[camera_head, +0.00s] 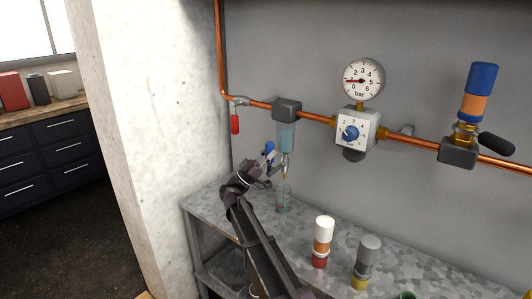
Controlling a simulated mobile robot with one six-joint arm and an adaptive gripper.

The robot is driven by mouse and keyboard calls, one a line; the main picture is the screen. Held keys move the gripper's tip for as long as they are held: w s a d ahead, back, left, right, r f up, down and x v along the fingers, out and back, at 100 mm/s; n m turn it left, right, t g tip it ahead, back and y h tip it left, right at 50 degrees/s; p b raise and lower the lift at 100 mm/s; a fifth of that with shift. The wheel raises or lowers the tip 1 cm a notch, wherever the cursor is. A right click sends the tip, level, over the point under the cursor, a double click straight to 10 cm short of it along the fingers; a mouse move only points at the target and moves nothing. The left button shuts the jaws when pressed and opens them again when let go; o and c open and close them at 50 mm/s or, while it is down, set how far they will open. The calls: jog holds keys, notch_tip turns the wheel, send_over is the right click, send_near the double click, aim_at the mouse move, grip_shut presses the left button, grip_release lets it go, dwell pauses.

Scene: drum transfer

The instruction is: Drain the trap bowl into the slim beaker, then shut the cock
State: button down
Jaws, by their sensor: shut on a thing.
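The trap bowl (286,137) is a clear bluish cup hanging under a dark grey block on the copper pipe. A small brass-coloured drain cock (285,167) is at its lower end. The slim beaker (283,196) is a narrow clear vessel standing upright on the bench below the cock. Its liquid level is too small to tell. My gripper (275,163) is at the cock, just left of the bowl's bottom and above the beaker. It is shut, apparently on the cock's handle, which the fingers mostly hide.
A red-handled valve (235,123) hangs from the pipe at left. A pressure gauge (363,80) and a regulator dial (350,132) are to the right. Two banded cylinders, white-topped (322,230) and grey-topped (369,252), stand on the metal bench (345,225). A pale pillar (150,120) is at left.

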jog(key=shift+c, duration=1.7)
grip_release()
jog(key=shift+d+f, duration=0.1)
jog(key=shift+f, duration=0.05)
